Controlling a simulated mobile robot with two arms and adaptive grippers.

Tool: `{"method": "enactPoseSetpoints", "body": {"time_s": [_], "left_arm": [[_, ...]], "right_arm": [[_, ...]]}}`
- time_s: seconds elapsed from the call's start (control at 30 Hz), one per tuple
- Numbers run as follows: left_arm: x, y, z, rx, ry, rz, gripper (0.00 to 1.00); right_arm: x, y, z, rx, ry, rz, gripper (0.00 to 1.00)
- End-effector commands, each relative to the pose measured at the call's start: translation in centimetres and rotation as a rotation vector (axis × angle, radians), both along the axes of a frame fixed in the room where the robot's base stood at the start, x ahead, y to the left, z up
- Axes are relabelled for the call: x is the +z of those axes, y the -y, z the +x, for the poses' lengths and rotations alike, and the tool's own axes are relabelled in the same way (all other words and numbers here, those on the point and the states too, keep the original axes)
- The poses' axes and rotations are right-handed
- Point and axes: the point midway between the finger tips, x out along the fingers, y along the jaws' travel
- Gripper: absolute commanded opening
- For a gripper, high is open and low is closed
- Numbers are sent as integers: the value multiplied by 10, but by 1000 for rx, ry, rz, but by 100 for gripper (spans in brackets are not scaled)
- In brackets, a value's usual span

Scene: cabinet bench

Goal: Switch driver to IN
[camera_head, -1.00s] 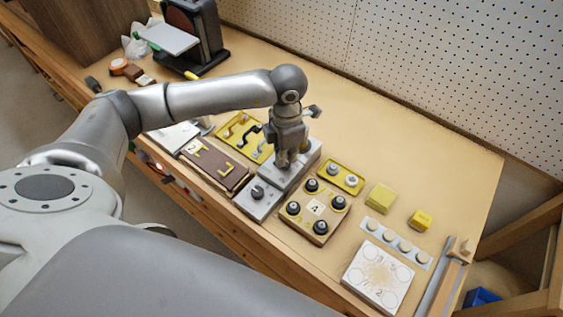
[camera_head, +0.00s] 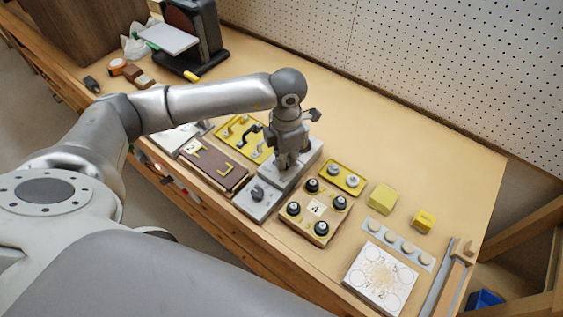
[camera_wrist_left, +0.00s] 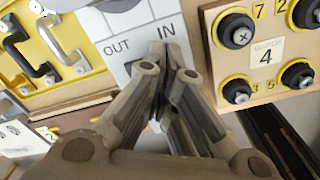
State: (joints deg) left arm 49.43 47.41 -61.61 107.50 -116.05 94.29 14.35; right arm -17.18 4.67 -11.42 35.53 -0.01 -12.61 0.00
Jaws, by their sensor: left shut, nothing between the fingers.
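The driver switch panel is a light grey plate (camera_wrist_left: 112,62) with the labels OUT and IN printed side by side in the left wrist view. A dark round part (camera_wrist_left: 118,4) shows at that view's top edge. In the head view the grey panel (camera_head: 245,206) carries a dark knob (camera_head: 258,192) at its near end. My left gripper (camera_head: 284,165) points down over the panel's middle. In the left wrist view its fingers (camera_wrist_left: 160,58) are shut and empty beside the IN label. They hide part of the panel; contact cannot be told. My right gripper is not in view.
A wooden board with black knobs (camera_head: 315,209) stands close to the panel's right. A yellow tray with handles (camera_head: 232,131) and a brown panel (camera_head: 214,166) lie to its left. A small yellow tray (camera_head: 341,179) is close behind.

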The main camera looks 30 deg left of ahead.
Motion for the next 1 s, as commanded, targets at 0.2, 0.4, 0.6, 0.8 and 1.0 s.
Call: {"method": "enactPoseSetpoints", "body": {"time_s": [0.2, 0.4, 0.6, 0.8, 1.0], "left_arm": [[-4, 0, 0, 0, -1, 1, 0], [-6, 0, 0, 0, -1, 0, 0], [0, 0, -1, 0, -2, 0, 0], [17, 0, 0, 0, 0, 0, 0], [34, 0, 0, 0, 0, 0, 0]], "right_arm": [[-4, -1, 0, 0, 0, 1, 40], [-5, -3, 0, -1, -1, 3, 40], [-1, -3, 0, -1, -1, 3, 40], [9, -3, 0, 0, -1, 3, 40], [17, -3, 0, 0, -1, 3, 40]]}}
